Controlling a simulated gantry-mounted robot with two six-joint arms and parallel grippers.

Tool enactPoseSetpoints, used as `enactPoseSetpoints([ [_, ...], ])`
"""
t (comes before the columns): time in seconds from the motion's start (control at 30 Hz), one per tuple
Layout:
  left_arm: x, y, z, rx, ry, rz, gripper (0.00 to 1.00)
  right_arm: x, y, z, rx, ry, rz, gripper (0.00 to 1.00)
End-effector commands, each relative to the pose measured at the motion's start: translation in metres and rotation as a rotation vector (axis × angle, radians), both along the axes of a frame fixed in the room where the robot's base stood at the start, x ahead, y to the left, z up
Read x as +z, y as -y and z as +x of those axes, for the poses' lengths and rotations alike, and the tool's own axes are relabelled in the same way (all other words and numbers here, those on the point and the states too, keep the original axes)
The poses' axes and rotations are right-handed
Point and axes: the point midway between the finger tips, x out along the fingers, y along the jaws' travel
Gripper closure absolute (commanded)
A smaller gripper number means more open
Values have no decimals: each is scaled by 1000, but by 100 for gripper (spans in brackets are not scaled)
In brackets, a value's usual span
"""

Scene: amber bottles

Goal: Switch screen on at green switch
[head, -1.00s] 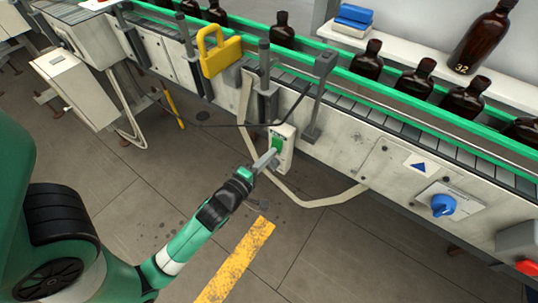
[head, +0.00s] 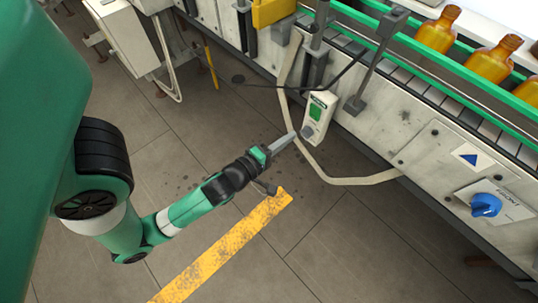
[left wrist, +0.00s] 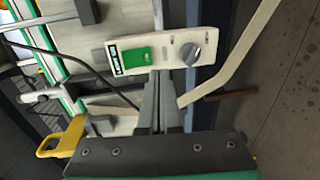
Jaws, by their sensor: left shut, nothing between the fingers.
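The green switch (head: 315,111) is on a small pale box (head: 318,122) on the side of the conveyor. In the left wrist view the green switch (left wrist: 137,54) sits beside a grey knob (left wrist: 189,53) on the same box. My left gripper (head: 292,137) is shut and empty, with its tip just left of the box's lower part. In the left wrist view its fingers (left wrist: 160,80) reach up to the box's edge, and I cannot tell whether they touch it. Amber bottles (head: 437,30) on the conveyor look bright and lit through. My right gripper is not in view.
A grey post (head: 377,58) stands right of the box. A pale strap (head: 350,181) hangs below it. A blue knob (head: 486,205) is farther right on the conveyor side. A yellow stripe (head: 225,247) marks the open floor.

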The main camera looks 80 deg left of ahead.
Motion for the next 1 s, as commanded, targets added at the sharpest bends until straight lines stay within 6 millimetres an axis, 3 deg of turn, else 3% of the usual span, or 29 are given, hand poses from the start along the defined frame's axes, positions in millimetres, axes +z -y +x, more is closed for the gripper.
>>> enactPoseSetpoints([
  [0.2, -12, 30, -42, -7, -1, 2, 100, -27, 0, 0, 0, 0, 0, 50],
  [0.37, -10, 40, -55, -5, -2, 0, 100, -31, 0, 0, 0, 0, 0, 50],
  [1.0, -7, 41, -60, 1, 3, 1, 100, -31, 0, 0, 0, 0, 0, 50],
])
